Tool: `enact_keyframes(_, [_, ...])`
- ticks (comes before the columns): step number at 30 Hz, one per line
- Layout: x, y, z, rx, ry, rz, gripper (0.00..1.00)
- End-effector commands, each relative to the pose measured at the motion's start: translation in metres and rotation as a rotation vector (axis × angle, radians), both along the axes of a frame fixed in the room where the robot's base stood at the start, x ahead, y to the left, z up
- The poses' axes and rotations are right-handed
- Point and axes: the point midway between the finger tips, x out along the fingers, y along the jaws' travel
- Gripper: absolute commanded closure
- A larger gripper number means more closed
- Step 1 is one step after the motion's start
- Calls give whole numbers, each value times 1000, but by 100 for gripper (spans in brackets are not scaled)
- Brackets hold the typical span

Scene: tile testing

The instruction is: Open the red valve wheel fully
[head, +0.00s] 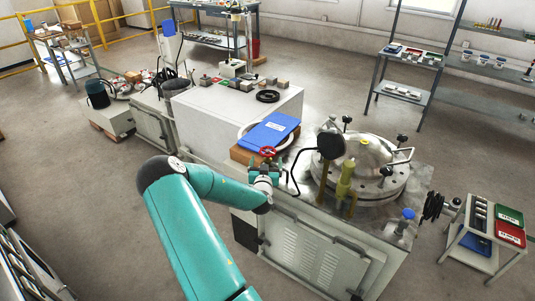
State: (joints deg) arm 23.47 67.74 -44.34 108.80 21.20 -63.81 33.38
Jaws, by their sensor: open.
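The small red valve wheel (267,152) shows near the middle of the head view, at the near edge of the workbench top, in front of a blue binder-like object. My teal arm reaches in from the bottom, and my gripper (265,169) is just below the wheel in the picture. The gripper is open, and I see nothing held in it. It is small here, so I cannot tell whether its fingers touch the wheel or stop short of it. The wheel's stem and lower side are hidden behind the gripper.
A blue binder (271,130) lies right behind the wheel. A curved black hose or lamp arm (300,160) stands close on the right. Further right is a round bolted metal lid (370,155). A black ring (268,96) lies on the white box (222,112) behind.

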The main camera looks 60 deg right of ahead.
Motion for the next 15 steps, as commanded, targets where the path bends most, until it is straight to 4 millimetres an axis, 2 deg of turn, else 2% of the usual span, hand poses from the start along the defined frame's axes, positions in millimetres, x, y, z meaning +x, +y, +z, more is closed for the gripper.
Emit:
enact_keyframes(3, [9, -22, 0, -2, 0, 1, 12])
enact_keyframes(7, [16, -42, 0, -1, 0, 0, 12])
enact_keyframes(15, [22, -58, 0, 1, 0, -1, 12])
